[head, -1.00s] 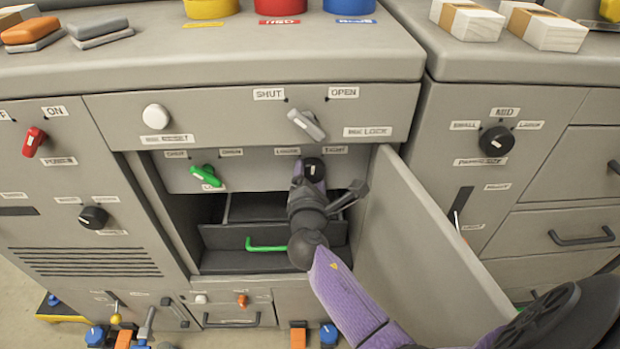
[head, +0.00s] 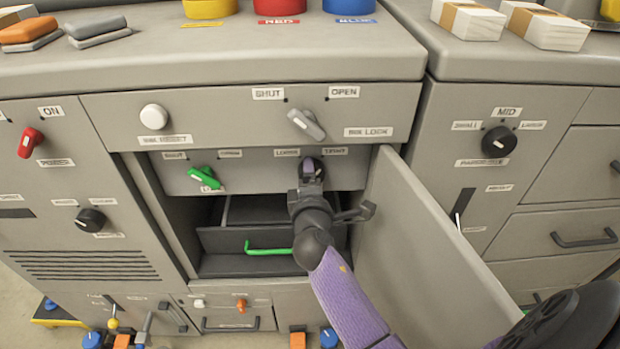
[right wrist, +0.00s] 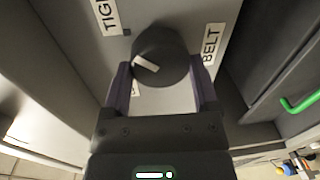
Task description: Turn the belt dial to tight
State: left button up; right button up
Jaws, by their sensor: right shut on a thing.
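The belt dial (head: 313,164) is a dark round knob with a white pointer mark, on the grey panel inside the open bay, below the LOOSE (head: 287,153) and TIGHT (head: 335,151) labels. My right gripper (head: 312,177) reaches it from below and hides much of it. In the right wrist view the dial (right wrist: 165,50) sits between the two fingers of my gripper (right wrist: 163,82), which is shut on it. There the white mark points left, below the TIGHT label (right wrist: 108,16); a BELT label (right wrist: 212,44) is to the right. My left gripper is not in view.
An open door (head: 420,240) stands just right of my right arm. A green dial (head: 204,178) is left on the same panel. A grey lever knob (head: 306,124) is above. A drawer with a green handle (head: 268,249) lies below.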

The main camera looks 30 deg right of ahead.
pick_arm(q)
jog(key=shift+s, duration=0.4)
pick_arm(e)
jog(key=shift+f, duration=0.1)
jog(key=o, duration=1.1)
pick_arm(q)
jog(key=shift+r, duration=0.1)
pick_arm(e)
jog(key=shift+s, duration=0.1)
pick_arm(q)
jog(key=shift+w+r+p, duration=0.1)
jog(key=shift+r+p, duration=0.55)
jog(key=shift+p, duration=0.1)
pick_arm(e)
jog(key=shift+v, duration=4.9)
